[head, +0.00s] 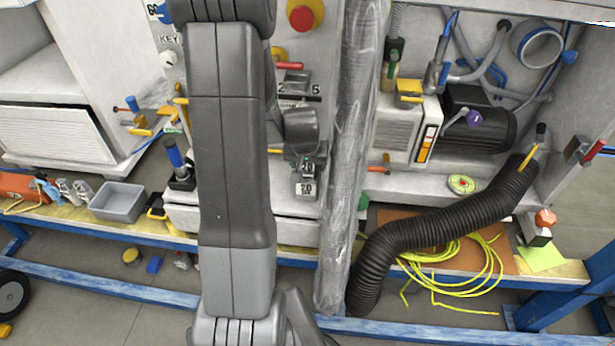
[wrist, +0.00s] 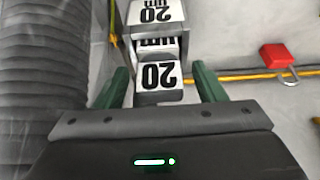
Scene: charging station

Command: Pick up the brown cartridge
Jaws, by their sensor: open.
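I cannot make out a cartridge that is clearly brown. In the wrist view a grey block with a white "20" label (wrist: 160,76) sits between the two green fingers of my gripper (wrist: 162,80). The fingers are apart, one on each side of it, and I see no clear contact. Another "20 um" label (wrist: 156,13) shows above it. In the head view labelled blocks (head: 305,188) are at the panel, just right of my arm. My gripper's fingers are not clear there.
A ribbed black hose (head: 440,220) runs along the right side, and a ribbed hose (wrist: 45,60) fills the wrist view's left. A translucent vertical tube (head: 350,150) stands right of my arm. A red padlock (wrist: 277,56) hangs on a yellow bar. A grey bin (head: 118,216) sits left.

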